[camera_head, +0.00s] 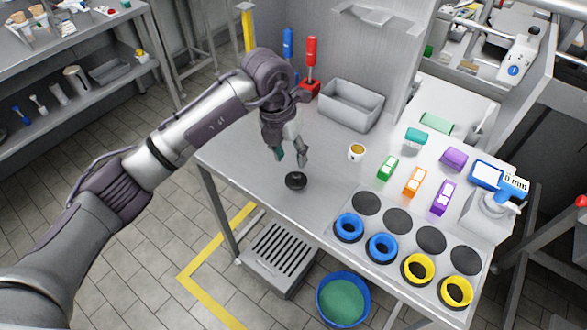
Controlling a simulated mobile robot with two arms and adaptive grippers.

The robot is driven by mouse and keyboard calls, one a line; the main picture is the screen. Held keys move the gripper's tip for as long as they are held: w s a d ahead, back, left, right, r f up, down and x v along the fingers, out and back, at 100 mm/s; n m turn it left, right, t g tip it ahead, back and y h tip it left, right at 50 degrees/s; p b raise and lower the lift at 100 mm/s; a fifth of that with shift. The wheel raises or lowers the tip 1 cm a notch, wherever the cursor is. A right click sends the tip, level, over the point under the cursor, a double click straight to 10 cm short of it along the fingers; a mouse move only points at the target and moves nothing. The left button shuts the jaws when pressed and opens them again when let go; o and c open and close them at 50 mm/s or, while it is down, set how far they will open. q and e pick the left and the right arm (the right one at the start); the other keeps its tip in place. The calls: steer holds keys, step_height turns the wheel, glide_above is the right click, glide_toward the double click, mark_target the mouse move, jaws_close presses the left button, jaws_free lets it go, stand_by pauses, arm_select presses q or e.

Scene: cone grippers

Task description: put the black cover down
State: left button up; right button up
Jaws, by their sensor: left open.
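The black cover (296,181) is a small dark round piece with a knob on top. It rests on the steel table (262,199) near its front left edge. My left gripper (291,158) is open and empty, with its fingers pointing down just above the cover. A small gap seems to show between the fingertips and the cover. My right gripper is not in view.
Right of the cover stand a small cup (356,152), coloured boxes (414,182), blue rings (349,227) and yellow rings (418,269). A grey bin (351,104) stands behind. A blue bucket (343,300) is on the floor. The table around the cover is clear.

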arm_select(q)
steer(key=r, duration=0.4)
steer(key=a+r+b, duration=0.1)
steer(key=r, duration=0.1)
steer(key=shift+s, duration=0.15)
steer(key=shift+d+f, duration=0.1)
